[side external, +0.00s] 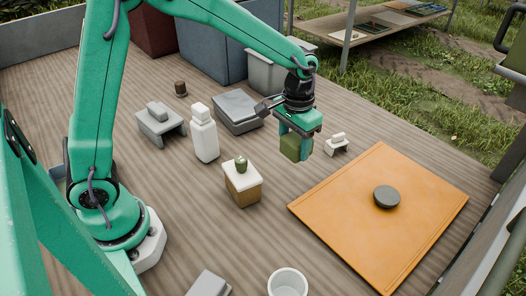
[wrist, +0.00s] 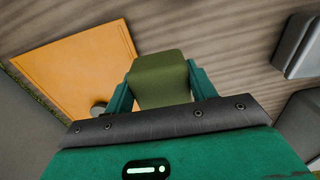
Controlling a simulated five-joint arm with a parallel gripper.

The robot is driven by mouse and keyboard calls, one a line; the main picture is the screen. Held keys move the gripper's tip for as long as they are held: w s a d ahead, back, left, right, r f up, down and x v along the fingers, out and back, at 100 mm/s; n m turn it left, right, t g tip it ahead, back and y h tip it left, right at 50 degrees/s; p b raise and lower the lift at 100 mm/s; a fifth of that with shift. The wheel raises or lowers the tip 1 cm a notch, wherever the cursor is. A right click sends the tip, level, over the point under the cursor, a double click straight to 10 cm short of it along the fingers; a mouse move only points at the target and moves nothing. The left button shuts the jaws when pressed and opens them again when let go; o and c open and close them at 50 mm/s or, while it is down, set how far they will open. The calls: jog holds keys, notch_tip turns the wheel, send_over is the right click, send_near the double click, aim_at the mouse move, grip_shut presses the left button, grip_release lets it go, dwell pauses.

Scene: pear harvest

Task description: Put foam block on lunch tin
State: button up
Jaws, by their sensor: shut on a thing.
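My gripper (side external: 297,145) is shut on an olive-green block, the foam block (side external: 291,149), and holds it above the wooden deck. In the wrist view the foam block (wrist: 160,80) sits between the two green fingers. A grey, flat-lidded box (side external: 237,108), which looks like the lunch tin, stands left of and behind my gripper, apart from the block. Its top looks bare, though part of its right side is near my wrist in the picture.
An orange board (side external: 385,235) with a dark round disc (side external: 386,197) lies at the right. A white bottle (side external: 204,135), a small wood-sided box (side external: 243,185) with a green item on top, a grey stand (side external: 160,127) and a white cup (side external: 287,283) stand around. Bare deck lies between them.

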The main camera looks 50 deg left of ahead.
jog(key=w+a+r, duration=0.2)
jog(key=a+r, duration=0.1)
jog(key=a, duration=0.8)
jog(key=w+a+r, duration=0.2)
jog(key=a+r, duration=0.2)
jog(key=a, duration=0.7)
jog(key=shift+w, duration=0.4)
jog(key=shift+a+f, duration=0.1)
send_over(235, 104)
notch_tip(235, 104, down, 7)
jog(key=shift+w+a+r, duration=0.1)
jog(key=shift+w+a, duration=0.05)
jog(key=shift+f, duration=2.05)
jog(key=shift+f, duration=0.1)
jog(key=o, duration=1)
